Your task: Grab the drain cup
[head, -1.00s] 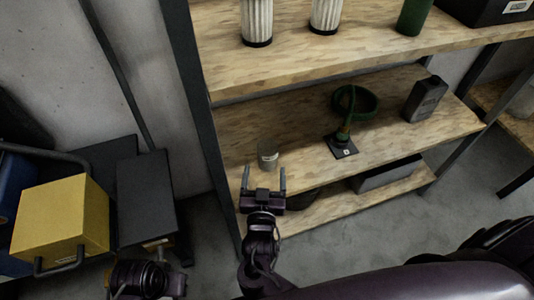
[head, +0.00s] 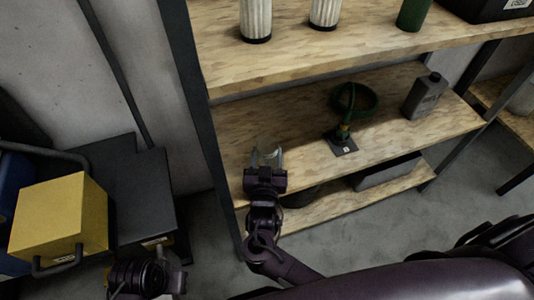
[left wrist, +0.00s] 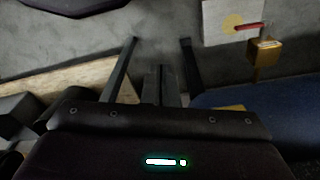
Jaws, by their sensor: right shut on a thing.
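The drain cup (head: 267,152), a small clear, greyish cup, stands at the left front of the middle shelf (head: 230,140). My right gripper (head: 267,158) has its two fingers around the cup, one on each side, and is shut on it. The gripper body hides the cup's lower part. My left gripper shows in the left wrist view (left wrist: 160,42) with its fingers apart and nothing between the tips.
On the same shelf are a green round object with a stem on a black base (head: 342,143) and a dark grey bottle (head: 424,96). White ribbed cylinders (head: 256,18) stand above. A yellow box (head: 58,218) is at the left. A dark upright post edges the shelf.

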